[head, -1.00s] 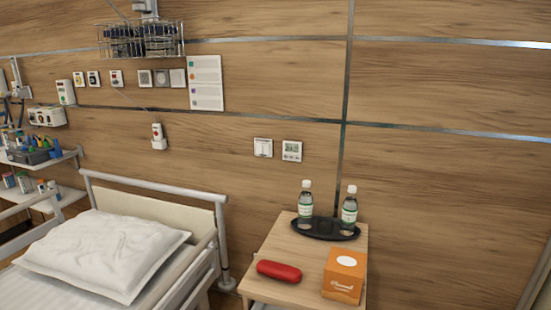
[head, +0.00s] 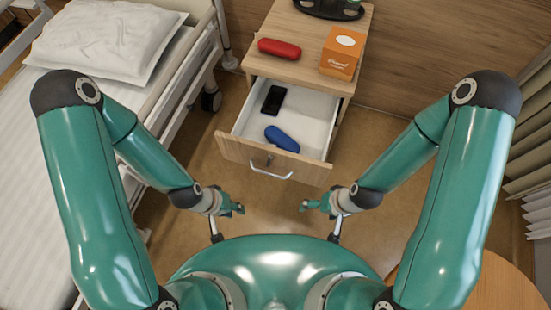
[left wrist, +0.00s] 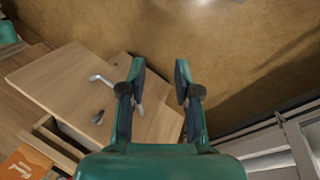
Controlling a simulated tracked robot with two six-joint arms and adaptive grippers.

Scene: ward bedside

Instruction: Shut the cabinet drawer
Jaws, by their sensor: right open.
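The bedside cabinet (head: 308,52) has its top drawer (head: 316,105) pulled well out. The wooden drawer front (head: 232,149) faces me and carries a silver bar handle (head: 271,171). A black phone (head: 273,100) and a blue case (head: 282,138) lie inside. My left gripper (head: 236,209) is in front of and below the drawer front, left of the handle, apart from it. In the left wrist view its fingers (left wrist: 160,70) are spread and empty, with a handle (left wrist: 101,79) to their left. My right gripper (head: 306,206) is open, right of the handle, touching nothing.
A red case (head: 292,49) and an orange box (head: 341,54) sit on the cabinet top, with a dark tray (head: 331,8) behind. The bed (head: 35,155) stands left. A round wooden table edge (head: 500,285) is at lower right. Floor between my arms is clear.

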